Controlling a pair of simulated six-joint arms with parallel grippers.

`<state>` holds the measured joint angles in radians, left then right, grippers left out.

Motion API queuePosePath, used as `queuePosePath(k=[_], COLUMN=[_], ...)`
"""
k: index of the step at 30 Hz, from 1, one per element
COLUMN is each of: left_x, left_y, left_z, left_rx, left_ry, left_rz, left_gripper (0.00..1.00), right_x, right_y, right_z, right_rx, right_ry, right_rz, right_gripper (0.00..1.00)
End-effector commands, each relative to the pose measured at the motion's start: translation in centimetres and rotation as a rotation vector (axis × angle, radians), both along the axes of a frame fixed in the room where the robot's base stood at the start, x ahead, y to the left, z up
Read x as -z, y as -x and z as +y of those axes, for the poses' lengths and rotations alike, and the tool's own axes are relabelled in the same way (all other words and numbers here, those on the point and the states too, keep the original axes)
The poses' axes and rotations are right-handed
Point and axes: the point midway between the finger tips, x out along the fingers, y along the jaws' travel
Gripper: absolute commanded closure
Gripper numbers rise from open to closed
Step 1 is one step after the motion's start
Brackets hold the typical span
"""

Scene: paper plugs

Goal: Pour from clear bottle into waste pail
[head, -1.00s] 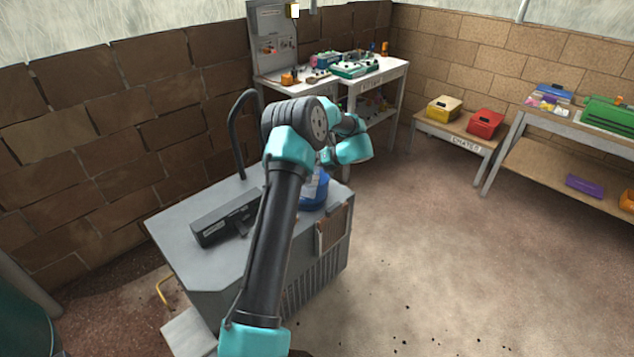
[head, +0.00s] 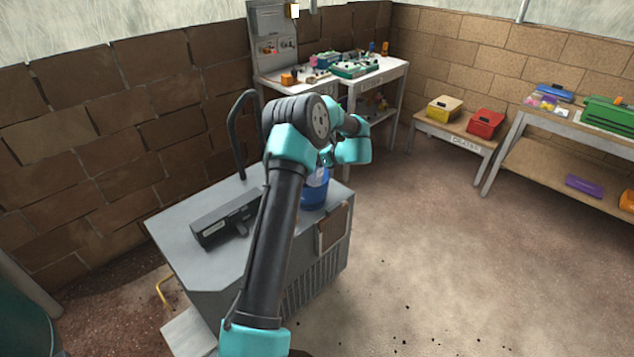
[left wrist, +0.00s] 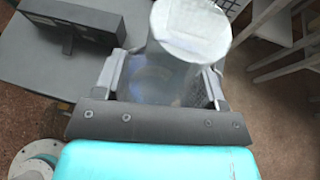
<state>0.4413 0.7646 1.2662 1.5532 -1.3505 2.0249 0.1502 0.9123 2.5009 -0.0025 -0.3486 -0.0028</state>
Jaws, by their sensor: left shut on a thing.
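In the left wrist view a clear bottle (left wrist: 178,65) with a round white top stands between the two fingers of my left gripper (left wrist: 163,72), which is shut on it. Its see-through body shows a faint bluish tint. In the head view my arm hides the fingers. A blue container (head: 314,192) with a paler upper part shows just below my wrist, at the right side of the grey cabinet top; I cannot tell whether it is the held bottle or a separate thing. I cannot make out a waste pail for sure. My right gripper is not in view.
The grey cabinet (head: 190,262) bears a dark grey box (head: 225,217) and a curved black hose (head: 236,130). A cluttered white table (head: 385,70) stands behind, with a low bench of crates (head: 455,135) and shelves at right. A dark green rounded thing (head: 25,320) shows at lower left. Open floor lies right.

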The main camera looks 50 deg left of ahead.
Motion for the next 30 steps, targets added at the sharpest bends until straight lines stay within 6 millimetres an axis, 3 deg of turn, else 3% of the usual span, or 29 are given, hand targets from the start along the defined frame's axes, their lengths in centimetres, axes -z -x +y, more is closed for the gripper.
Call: queuePosePath(k=[4, 13, 30], left_x=[0.2, -0.1, -3.8], left_y=[-0.6, -0.6, -0.5], left_z=[0.3, 0.3, 0.3], left_rx=[0.002, 0.001, 0.000], left_ry=[-0.045, -0.043, -0.043], left_rz=[-0.076, -0.074, -0.072], left_gripper=[0.54, 0.54, 0.54], right_x=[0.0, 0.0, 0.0], right_y=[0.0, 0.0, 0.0], right_z=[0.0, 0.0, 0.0], right_rx=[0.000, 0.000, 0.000], right_ry=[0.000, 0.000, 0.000], right_rz=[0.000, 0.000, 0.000], right_gripper=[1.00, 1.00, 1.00])
